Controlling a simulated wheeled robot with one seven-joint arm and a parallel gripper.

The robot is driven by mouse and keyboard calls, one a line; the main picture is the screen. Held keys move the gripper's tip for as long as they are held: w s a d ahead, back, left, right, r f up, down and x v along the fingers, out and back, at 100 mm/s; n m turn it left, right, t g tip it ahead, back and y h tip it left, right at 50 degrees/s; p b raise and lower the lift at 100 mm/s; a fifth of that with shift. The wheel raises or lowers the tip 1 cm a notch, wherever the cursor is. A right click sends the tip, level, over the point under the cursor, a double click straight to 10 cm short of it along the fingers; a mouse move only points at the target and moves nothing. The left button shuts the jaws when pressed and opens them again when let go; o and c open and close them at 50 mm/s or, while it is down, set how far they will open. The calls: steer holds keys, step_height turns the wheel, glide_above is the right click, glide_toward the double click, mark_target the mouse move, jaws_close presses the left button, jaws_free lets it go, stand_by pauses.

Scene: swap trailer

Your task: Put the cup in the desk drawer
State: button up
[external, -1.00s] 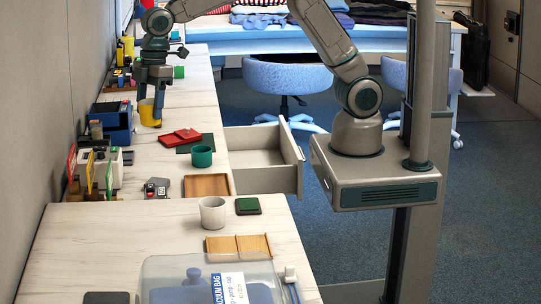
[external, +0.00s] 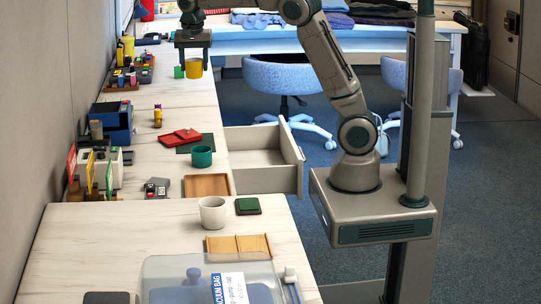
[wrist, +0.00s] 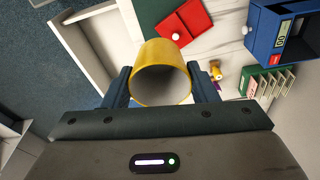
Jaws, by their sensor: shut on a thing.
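My gripper (external: 193,58) is shut on a yellow cup (external: 193,69) and holds it in the air near the right edge of the desk, towards the back. In the wrist view, the cup (wrist: 158,52) sits between the two fingers with its mouth towards the camera, and its inside looks empty. The desk drawer (external: 265,181) stands pulled open from the desk's right side, nearer the camera than my gripper. What shows of its inside looks empty. The drawer (wrist: 84,62) also shows at the upper left of the wrist view.
A teal cup (external: 201,156), a red case (external: 186,135) and a brown tray (external: 206,185) lie on the desk beside the drawer. A white cup (external: 212,211) stands nearer. A blue box (external: 112,121) is by the wall. A blue chair (external: 287,75) stands behind the drawer.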

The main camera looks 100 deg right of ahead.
steer(key=s+d+m+y+b, duration=0.1)
steer(key=s+d+m+b, duration=0.1)
steer(key=s+d+m, duration=0.45)
steer(key=s+d+r+m+g+y+b, duration=0.1)
steer(key=s+d+m+b, duration=0.2)
steer(key=s+m, duration=0.6)
steer(key=s+d+m+y+b, duration=0.15)
steer(key=s+d+m, duration=0.3)
steer(key=s, duration=0.65)
steer(key=shift+m+h, duration=0.4)
steer(key=shift+h, duration=0.15)
steer(key=shift+w+f+b, duration=0.15)
steer(key=shift+f+b, duration=1.45)
steer(key=shift+f, duration=18.35)
steer(key=shift+f, duration=0.1)
steer(key=o, duration=0.7)
steer(key=shift+c, duration=0.2)
steer(key=o, duration=0.4)
steer(key=shift+c, duration=0.2)
